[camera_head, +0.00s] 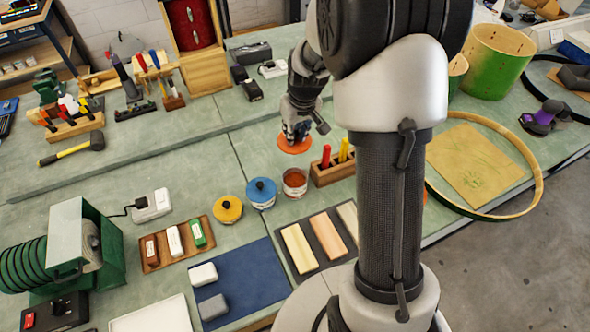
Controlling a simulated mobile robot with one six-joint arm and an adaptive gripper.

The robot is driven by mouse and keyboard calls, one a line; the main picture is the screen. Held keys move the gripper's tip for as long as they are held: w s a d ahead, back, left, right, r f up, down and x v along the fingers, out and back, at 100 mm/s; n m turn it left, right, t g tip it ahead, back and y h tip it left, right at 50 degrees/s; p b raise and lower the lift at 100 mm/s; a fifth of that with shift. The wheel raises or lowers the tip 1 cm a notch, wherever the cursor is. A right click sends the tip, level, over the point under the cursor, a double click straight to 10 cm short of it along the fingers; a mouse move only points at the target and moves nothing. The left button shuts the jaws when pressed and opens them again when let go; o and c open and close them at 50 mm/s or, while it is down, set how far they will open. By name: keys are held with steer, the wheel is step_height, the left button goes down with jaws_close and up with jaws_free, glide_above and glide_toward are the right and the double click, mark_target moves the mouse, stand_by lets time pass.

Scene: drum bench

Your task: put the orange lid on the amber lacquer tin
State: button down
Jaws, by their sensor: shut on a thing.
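My gripper (296,134) is shut on the orange lid (294,145) and holds it over the bench, behind the open tin. The lid is a flat orange disc, and my gripper hides part of its top. The amber lacquer tin (295,184) stands open and upright on the bench, with orange-brown content showing inside. The lid appears just behind the tin in the picture and apart from it. The exact height of the lid above the bench cannot be told.
A blue-lidded tin (261,193) and a yellow-lidded tin (228,210) stand left of the open tin. A wooden block with red and yellow sticks (333,166) stands close on its right. Sanding blocks on a tray (318,240) lie in front. The bench (200,165) behind-left is clear.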

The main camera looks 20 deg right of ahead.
step_height(320, 180, down, 18)
steer(key=b, duration=0.3)
steer(key=shift+f+b, duration=0.1)
steer(key=shift+b, duration=0.3)
steer(key=c, duration=1.9)
jaws_free()
steer(key=shift+c, duration=0.2)
steer(key=o, duration=0.5)
steer(key=shift+c, duration=0.2)
